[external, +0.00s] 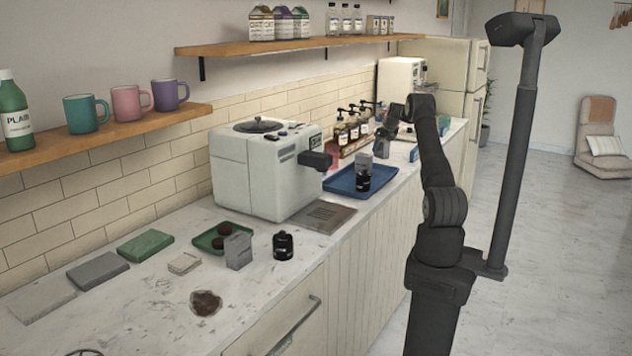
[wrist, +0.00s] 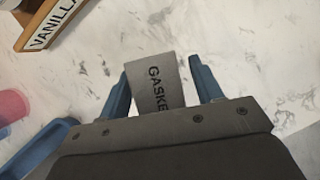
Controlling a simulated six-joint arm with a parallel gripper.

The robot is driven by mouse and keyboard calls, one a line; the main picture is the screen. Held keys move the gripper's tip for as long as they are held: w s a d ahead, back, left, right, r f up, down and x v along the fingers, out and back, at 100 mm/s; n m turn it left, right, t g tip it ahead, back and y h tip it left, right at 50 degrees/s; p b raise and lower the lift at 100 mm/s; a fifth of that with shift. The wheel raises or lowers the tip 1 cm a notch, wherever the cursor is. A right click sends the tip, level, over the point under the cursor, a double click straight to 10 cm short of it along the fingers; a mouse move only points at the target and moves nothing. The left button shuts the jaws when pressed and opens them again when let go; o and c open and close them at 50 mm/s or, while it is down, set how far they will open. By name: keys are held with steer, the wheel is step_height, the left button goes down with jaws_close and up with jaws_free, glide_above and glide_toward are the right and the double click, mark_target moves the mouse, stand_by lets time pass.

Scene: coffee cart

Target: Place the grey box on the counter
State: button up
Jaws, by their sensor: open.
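A grey box (wrist: 158,88) lettered "GASKE…" stands between the two blue fingers of my gripper (wrist: 160,72) in the wrist view, its lower part hidden by the gripper body. The fingers are open, with a visible gap on either side of the box. In the external view my gripper (external: 382,146) is low over the far part of the counter, behind the blue tray; the box there is hard to tell from the gripper. The pale marbled counter (wrist: 255,60) shows around the box. Whether the box's base touches the counter is hidden.
The blue tray (external: 343,182) with a dark jar (external: 363,172) lies nearer the camera. A wooden rack (external: 352,148) of pump bottles stands left of my gripper. Another grey box (external: 239,250) stands by a green tray (external: 208,240). A white coffee machine (external: 265,175) fills the middle.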

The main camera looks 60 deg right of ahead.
steer(key=v, duration=1.2)
steer(key=shift+r, duration=0.1)
steer(key=x, duration=1.2)
steer(key=shift+r, duration=1.65)
